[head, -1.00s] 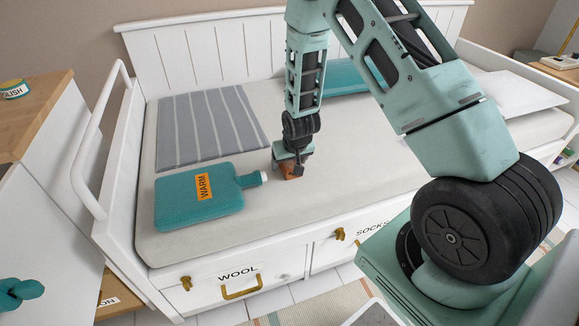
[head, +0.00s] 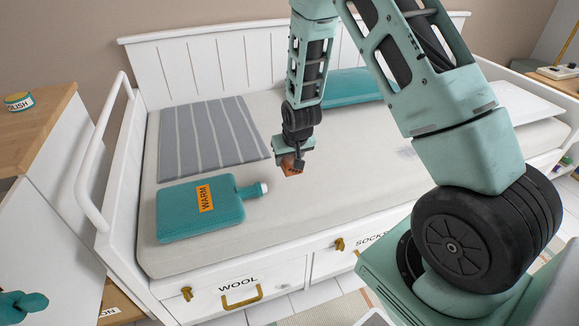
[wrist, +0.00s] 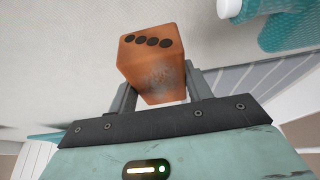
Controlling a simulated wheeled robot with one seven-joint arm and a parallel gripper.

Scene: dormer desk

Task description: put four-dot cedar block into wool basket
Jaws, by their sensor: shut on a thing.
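The cedar block (head: 292,168) is an orange-brown cube held above the mattress. In the wrist view the block (wrist: 152,62) shows four dark dots in a row on one face and a greyish worn patch on another. My gripper (head: 293,158) is shut on it, and its fingers (wrist: 158,92) grip the block's sides. The label WOOL (head: 238,284) is on a white drawer-like front with a brass handle, low on the bed's near side. It looks closed, and its inside is hidden.
A teal hot-water bottle (head: 200,208) marked WARM lies left of the block, beside a grey striped blanket (head: 210,137). A similar front labelled SOCKS (head: 371,241) is to the right. A white rail (head: 95,165) edges the bed's left end.

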